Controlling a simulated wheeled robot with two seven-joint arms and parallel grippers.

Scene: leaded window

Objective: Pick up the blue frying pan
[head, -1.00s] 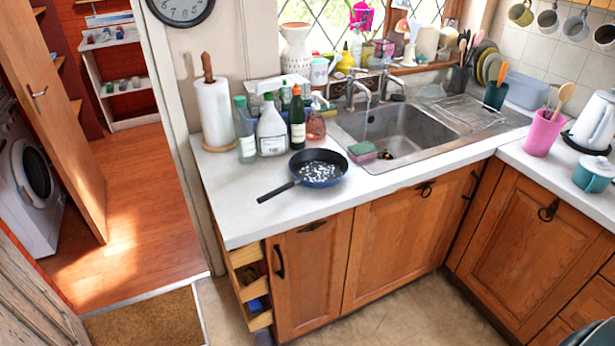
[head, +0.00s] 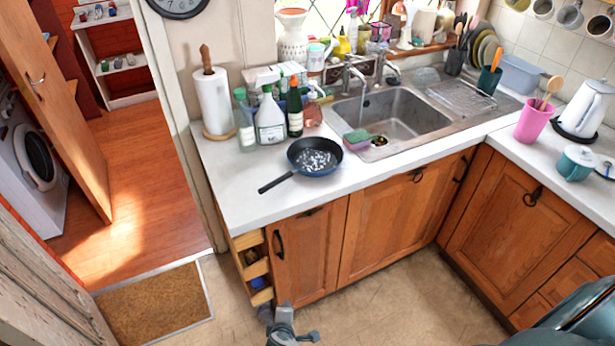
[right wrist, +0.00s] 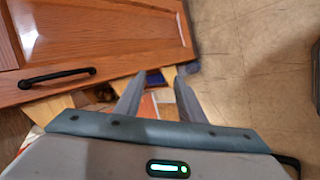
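The blue frying pan (head: 318,168) sits on the white countertop, left of the sink and near the front edge, in the head view. Its dark inside shows white specks, and its black handle points to the lower left. My right gripper (head: 277,312) is at the bottom of the head view, well below and in front of the pan, near the open drawers. In the right wrist view my right gripper (right wrist: 159,78) has its two fingers apart with nothing held between them. The pan is not in the right wrist view. My left gripper is not in view.
Open narrow drawers (head: 256,270) stick out at the cabinet's left end, beside a wooden door (right wrist: 95,45). Bottles (head: 270,118) and a paper towel roll (head: 212,102) stand behind the pan. The sink (head: 405,115) and a sponge (head: 357,137) are to its right. Counter left of the pan is clear.

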